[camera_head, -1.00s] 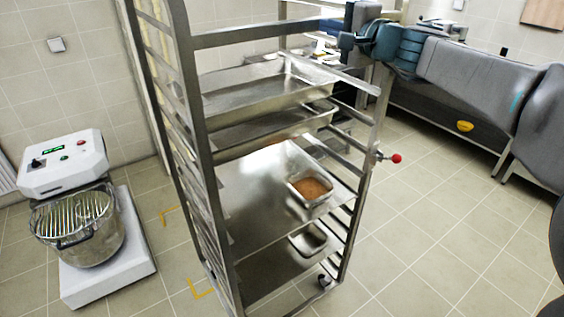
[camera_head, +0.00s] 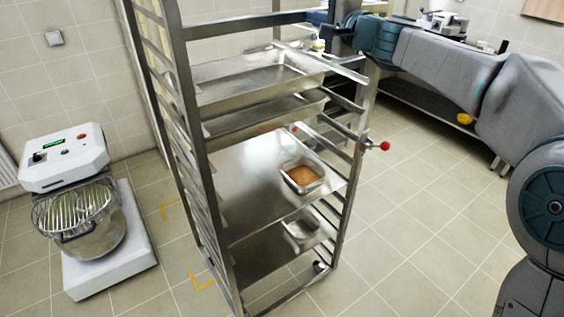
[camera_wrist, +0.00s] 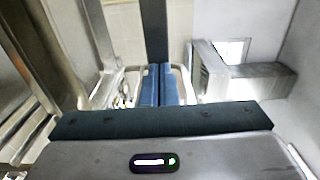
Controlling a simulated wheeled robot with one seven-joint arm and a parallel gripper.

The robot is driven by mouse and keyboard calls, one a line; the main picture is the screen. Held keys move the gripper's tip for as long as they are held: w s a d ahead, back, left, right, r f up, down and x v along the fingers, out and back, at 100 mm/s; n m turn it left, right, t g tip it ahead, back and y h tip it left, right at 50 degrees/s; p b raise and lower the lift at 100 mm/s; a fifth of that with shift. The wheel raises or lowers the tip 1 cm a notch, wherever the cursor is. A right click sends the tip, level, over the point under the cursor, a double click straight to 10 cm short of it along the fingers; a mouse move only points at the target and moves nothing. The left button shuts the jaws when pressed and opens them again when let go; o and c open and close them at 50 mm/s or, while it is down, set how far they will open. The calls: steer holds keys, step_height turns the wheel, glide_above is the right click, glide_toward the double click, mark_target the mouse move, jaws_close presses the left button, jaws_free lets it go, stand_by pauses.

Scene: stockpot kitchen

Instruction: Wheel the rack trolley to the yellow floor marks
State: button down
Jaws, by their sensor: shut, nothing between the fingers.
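The steel rack trolley (camera_head: 212,184) stands upright in the middle of the head view, with trays on its runners. A small pan of brown food (camera_head: 303,177) sits on one of its middle trays. The yellow floor marks (camera_head: 202,281) show as corner pieces on the tiles at the trolley's left. My arm reaches in from the right to the trolley's far upper side, where the gripper end is hidden in the head view. In the wrist view my gripper (camera_wrist: 159,84) has its blue fingers together and empty, with metal rails to their left.
A white mixer-like machine (camera_head: 62,158) with a wire-guarded steel bowl (camera_head: 88,220) stands on a white base left of the marks. A dark bench (camera_head: 432,104) stands along the back right. Tiled floor is open at the right front.

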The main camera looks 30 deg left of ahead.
steer(key=shift+p+x, duration=0.55)
steer(key=shift+x, duration=1.05)
steer(key=shift+p+x, duration=1.5)
steer(key=shift+x, duration=1.05)
steer(key=shift+w+a, duration=0.15)
steer(key=shift+a, duration=0.35)
